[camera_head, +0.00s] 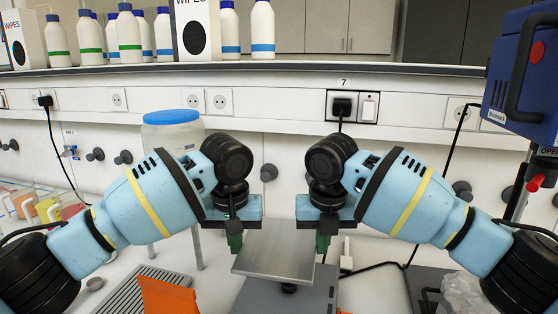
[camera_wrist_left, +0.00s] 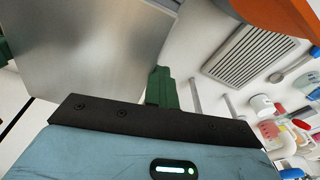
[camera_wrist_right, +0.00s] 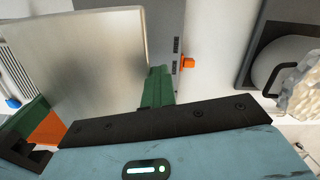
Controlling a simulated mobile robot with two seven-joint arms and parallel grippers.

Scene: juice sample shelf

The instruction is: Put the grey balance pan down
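The grey balance pan (camera_head: 277,249) is a flat square metal plate above the balance (camera_head: 262,299), between my two grippers. A dark post shows under its front edge; whether the pan rests on it I cannot tell. My left gripper (camera_head: 235,242) has its green fingers together at the pan's left edge. My right gripper (camera_head: 323,243) has its green fingers together at the right edge. The pan fills much of the left wrist view (camera_wrist_left: 85,50) and the right wrist view (camera_wrist_right: 80,65), with fingers beside its edge in both. Contact looks close, but no pinch on the plate shows.
An orange object (camera_head: 167,297) and a grooved grey tray (camera_head: 130,292) lie left of the balance. A jar with a blue lid (camera_head: 172,117) stands behind my left arm. A shelf with bottles (camera_head: 129,33) runs along the back. A blue device (camera_head: 522,75) hangs at upper right.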

